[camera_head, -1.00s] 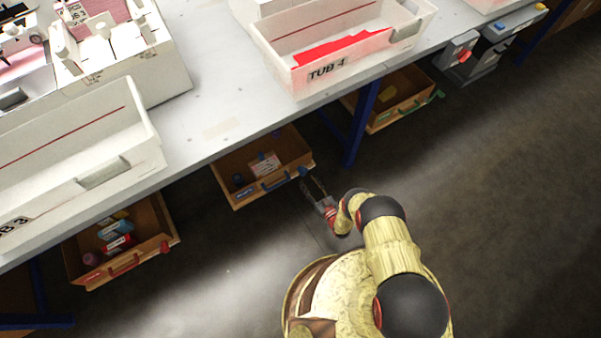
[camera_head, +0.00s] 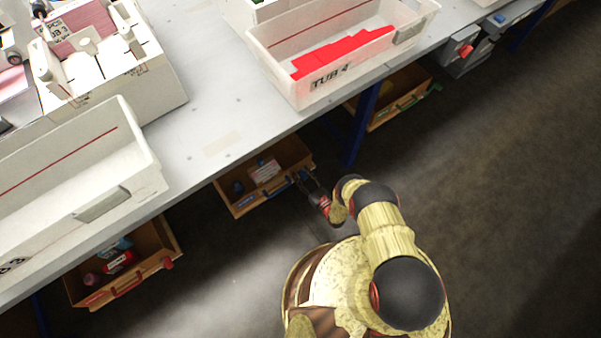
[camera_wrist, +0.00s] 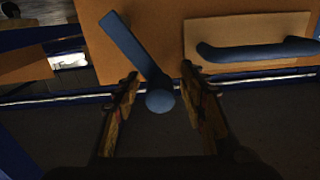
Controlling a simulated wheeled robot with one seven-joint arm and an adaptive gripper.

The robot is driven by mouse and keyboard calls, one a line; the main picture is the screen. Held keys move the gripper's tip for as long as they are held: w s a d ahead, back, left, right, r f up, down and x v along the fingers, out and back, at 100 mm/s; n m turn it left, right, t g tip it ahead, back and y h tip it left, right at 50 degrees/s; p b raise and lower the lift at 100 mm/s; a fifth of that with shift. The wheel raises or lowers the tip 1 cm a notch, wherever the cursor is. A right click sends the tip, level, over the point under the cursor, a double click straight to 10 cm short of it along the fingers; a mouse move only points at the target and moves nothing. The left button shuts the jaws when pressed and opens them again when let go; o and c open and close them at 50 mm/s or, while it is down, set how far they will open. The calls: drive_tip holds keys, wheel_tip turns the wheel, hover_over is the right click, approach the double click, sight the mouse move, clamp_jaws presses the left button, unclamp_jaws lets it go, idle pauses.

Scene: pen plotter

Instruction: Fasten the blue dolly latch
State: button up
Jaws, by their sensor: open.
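The blue latch (camera_wrist: 140,55) shows in the wrist view as a slanted bar with a round knob (camera_wrist: 160,100) at its lower end. It sits on the front of the wooden dolly box (camera_wrist: 230,30), left of a blue handle (camera_wrist: 258,50). My gripper (camera_wrist: 160,80) is open, with one finger on each side of the knob; I cannot tell whether either finger touches it. In the head view my gripper (camera_head: 308,180) is at the right front corner of the middle dolly (camera_head: 246,208), under the bench. The latch is too small there to make out.
A dolly with a red handle (camera_head: 128,284) is at left, and one with a green handle (camera_head: 405,103) is at right. A blue bench leg (camera_head: 360,125) stands close right of my gripper. The bench top (camera_head: 205,120) overhangs the dollies. The floor at right is clear.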

drive_tip(key=shift+c, duration=0.7)
drive_tip(key=shift+s, duration=0.1)
clamp_jaws()
drive_tip(key=shift+f, duration=0.1)
